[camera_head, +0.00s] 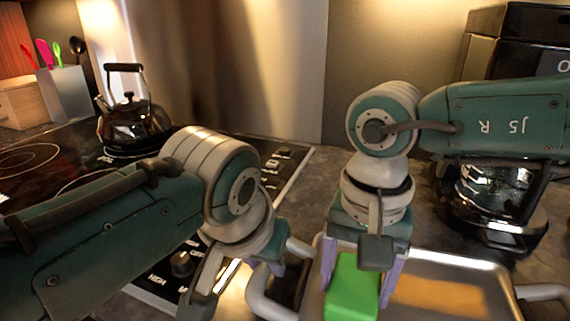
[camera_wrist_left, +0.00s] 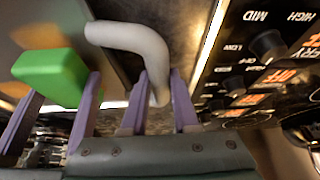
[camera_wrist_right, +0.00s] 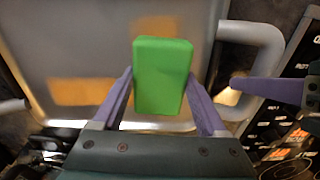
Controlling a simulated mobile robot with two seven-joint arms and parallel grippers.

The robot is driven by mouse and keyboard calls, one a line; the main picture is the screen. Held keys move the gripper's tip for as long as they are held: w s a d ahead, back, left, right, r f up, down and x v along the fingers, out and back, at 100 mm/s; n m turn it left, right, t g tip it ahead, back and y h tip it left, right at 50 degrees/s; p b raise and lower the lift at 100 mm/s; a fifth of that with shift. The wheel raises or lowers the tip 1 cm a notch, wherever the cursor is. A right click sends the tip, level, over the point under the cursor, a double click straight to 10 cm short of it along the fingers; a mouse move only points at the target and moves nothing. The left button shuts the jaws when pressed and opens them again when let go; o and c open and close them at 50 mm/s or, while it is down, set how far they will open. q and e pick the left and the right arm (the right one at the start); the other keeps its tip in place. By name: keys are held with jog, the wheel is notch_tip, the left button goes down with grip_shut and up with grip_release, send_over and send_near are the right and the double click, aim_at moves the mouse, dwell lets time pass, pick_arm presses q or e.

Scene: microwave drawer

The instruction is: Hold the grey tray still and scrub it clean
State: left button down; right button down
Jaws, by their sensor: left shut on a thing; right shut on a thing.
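The grey tray (camera_head: 470,262) lies on the counter at the bottom right of the head view, with a bent grey handle at each end. Orange-brown patches (camera_head: 435,295) mark its floor; they also show in the right wrist view (camera_wrist_right: 80,92). My left gripper (camera_wrist_left: 156,98) is shut on the tray's left handle (camera_wrist_left: 140,40), seen in the left wrist view; its fingertips are largely hidden in the head view. My right gripper (camera_wrist_right: 160,88) is shut on a green sponge (camera_wrist_right: 163,75), over the tray's left part. I cannot tell whether the sponge touches the tray floor.
A stove (camera_head: 60,165) with knobs along its edge lies left of the tray, under my left arm. A black kettle (camera_head: 133,125) stands on it. A coffee machine with a glass pot (camera_head: 495,195) stands behind the tray at right. A utensil holder (camera_head: 65,95) is far left.

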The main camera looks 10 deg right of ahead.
aim_at(419, 317)
jog(key=shift+f, duration=0.5)
dwell(0.4)
jog(key=shift+s+d, duration=0.3)
jog(key=shift+d, duration=0.3)
jog(key=shift+s+d, duration=0.3)
jog(key=shift+d, duration=0.3)
jog(key=shift+s+d+f, duration=0.1)
jog(key=shift+s+d, duration=0.3)
jog(key=shift+d, duration=0.4)
jog(key=shift+s+d+f, duration=0.1)
jog(key=shift+s+d, duration=0.3)
jog(key=shift+d, duration=0.4)
jog(key=shift+s+d, duration=0.55)
jog(key=shift+d, duration=0.35)
jog(key=shift+d, duration=0.15)
jog(key=shift+s+d+r, duration=0.1)
jog(key=shift+s+d, duration=0.4)
jog(key=shift+d, duration=0.25)
jog(key=shift+s+d+r, duration=0.1)
jog(key=shift+s+d, duration=0.2)
jog(key=shift+d, duration=0.35)
jog(key=shift+s+d+r, duration=0.1)
jog(key=shift+s+d, duration=0.2)
jog(key=shift+d, duration=0.35)
